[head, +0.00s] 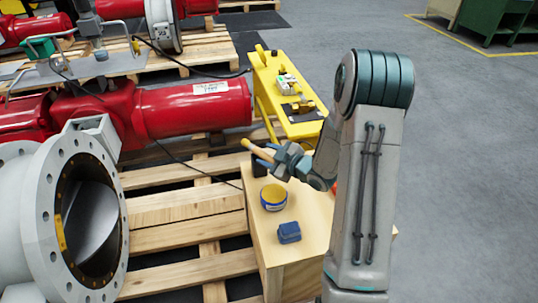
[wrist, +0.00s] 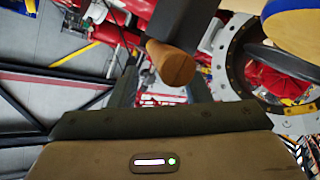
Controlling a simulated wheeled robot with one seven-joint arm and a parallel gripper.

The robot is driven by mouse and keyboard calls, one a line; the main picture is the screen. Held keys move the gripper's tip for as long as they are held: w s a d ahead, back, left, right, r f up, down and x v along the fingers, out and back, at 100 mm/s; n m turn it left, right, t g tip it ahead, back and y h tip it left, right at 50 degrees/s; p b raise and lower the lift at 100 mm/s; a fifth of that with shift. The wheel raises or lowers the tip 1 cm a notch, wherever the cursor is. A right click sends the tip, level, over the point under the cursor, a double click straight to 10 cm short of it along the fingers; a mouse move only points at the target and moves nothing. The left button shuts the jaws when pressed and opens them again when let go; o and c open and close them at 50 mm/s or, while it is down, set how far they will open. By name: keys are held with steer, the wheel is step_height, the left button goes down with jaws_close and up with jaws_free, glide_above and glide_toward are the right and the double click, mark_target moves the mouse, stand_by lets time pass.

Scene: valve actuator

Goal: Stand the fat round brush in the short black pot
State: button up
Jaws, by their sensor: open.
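A thick wooden cylinder (head: 255,149), which looks like the brush's handle, slants up and left beside my gripper (head: 268,157) in the head view. Its rounded end (wrist: 174,66) shows in the wrist view, ahead of and between my open fingers (wrist: 163,92). No bristles can be made out. The short black pot (head: 259,169) stands on the wooden bench just below the handle and fingers, partly hidden. A dark shape (wrist: 188,20), probably this pot, lies right by the handle in the wrist view. Whether the brush is inside the pot cannot be told.
A blue and yellow round tub (head: 273,204) and a blue block (head: 289,233) stand on the wooden bench (head: 262,242) nearer the front. A yellow stand (head: 270,82) with small items is behind. A large red and grey valve (head: 190,108) is at left on pallets.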

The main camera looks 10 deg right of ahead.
steer(key=s+d+r+m+g+h+p, duration=0.2)
steer(key=s+d+r+m+g+h, duration=0.3)
steer(key=s+d+r+m+h, duration=0.45)
steer(key=s+a+r+m+g, duration=0.1)
steer(key=s+a+g, duration=0.1)
steer(key=s, duration=0.4)
steer(key=s+a+r+m+g+y, duration=0.1)
steer(key=s+a+g, duration=0.1)
steer(key=s+a, duration=0.3)
steer(key=s+a+r+m+g, duration=0.1)
steer(key=s+a, duration=0.3)
steer(key=s, duration=0.5)
steer(key=shift+r+g+y, duration=0.25)
steer(key=shift+g+y, duration=0.1)
steer(key=shift+g, duration=0.25)
steer(key=shift+w+r, duration=0.1)
step_height(320, 180, up, 22)
steer(key=t+p, duration=0.1)
steer(key=p, duration=1.8)
steer(key=shift+a+p, duration=0.15)
steer(key=shift+p, duration=0.15)
steer(key=shift+o, duration=0.5)
steer(key=shift+r+p, duration=0.3)
steer(key=shift+r, duration=0.1)
